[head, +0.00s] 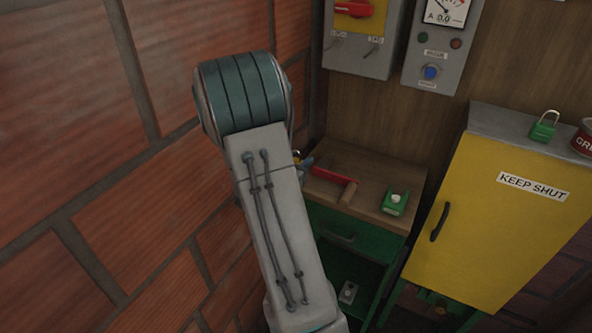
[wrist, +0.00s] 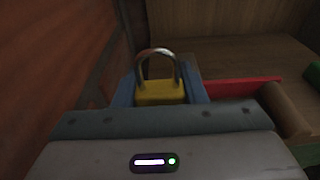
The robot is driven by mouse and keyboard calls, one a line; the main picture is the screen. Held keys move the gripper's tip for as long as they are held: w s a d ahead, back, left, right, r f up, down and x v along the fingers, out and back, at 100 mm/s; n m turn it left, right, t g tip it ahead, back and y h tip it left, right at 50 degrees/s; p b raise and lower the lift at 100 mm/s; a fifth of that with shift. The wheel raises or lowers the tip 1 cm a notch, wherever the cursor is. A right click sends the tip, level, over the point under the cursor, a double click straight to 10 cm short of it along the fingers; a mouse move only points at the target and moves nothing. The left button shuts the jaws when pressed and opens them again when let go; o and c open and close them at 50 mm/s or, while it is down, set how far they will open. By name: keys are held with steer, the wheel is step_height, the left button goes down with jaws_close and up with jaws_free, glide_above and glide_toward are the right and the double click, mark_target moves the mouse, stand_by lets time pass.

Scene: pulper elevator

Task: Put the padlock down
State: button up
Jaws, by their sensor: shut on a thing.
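A yellow padlock (wrist: 160,94) with a raised metal shackle sits between the blue fingers of my gripper (wrist: 162,100) in the wrist view. The fingers are shut on its body, with the shackle pointing up. In the head view my arm hides most of my gripper and the padlock; only a bit of blue finger (head: 306,163) shows past the arm, near the left end of the wooden bench top (head: 385,170). I cannot tell whether the padlock touches the bench. Another padlock, green (head: 543,127), stands on the yellow cabinet (head: 480,210).
A red bar with a rounded handle (head: 349,192) lies on the bench, just right of my gripper. A brick wall (head: 80,150) is close on the left. Grey switch boxes (head: 362,58) hang behind.

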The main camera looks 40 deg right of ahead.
steer(key=shift+w+a+f, duration=0.1)
steer(key=shift+w+f, duration=0.25)
steer(key=shift+f, duration=1.9)
steer(key=shift+f, duration=0.15)
steer(key=o, duration=1)
steer(key=shift+o, duration=0.2)
